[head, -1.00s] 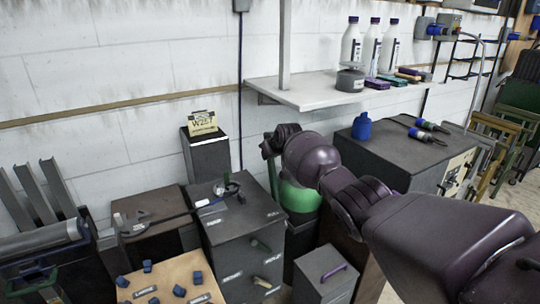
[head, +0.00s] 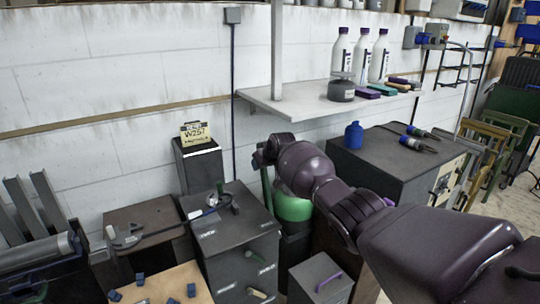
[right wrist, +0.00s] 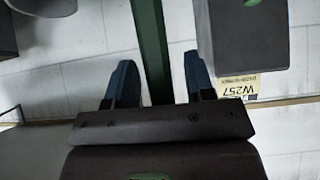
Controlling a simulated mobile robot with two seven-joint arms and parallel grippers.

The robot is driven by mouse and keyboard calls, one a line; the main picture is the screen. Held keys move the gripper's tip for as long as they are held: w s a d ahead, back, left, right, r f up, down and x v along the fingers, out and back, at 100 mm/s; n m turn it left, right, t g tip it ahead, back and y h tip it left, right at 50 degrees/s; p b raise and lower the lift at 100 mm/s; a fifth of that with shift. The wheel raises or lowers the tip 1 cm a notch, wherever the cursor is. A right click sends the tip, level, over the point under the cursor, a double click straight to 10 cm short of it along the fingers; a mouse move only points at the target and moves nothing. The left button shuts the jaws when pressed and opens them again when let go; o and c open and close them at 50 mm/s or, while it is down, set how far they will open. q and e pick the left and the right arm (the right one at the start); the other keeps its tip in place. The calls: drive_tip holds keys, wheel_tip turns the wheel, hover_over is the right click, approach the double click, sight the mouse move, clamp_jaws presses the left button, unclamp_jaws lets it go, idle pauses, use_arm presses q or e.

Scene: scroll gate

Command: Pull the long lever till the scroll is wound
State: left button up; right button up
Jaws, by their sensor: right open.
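A long dark green bar, which looks like the lever (right wrist: 150,50), runs between the two blue fingers of my right gripper (right wrist: 160,80) in the right wrist view. The fingers are open, with a gap on either side of the bar. In the head view a thin green strip of the lever (head: 266,187) shows just below my right gripper (head: 262,158), in front of the wall. A grey roller (head: 35,246) sits on a dark frame at the far left; I cannot tell whether it is the scroll. My left gripper is out of view.
A dark cabinet (head: 235,240) with handles stands left of the gripper. Behind it is a post with a yellow W257 sign (head: 195,132). A shelf (head: 300,103) with bottles is above right.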

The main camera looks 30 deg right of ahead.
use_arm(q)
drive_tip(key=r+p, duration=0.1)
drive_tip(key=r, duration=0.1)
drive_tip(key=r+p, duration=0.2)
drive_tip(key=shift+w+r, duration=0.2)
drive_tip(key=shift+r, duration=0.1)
use_arm(e)
drive_tip(key=v, duration=1)
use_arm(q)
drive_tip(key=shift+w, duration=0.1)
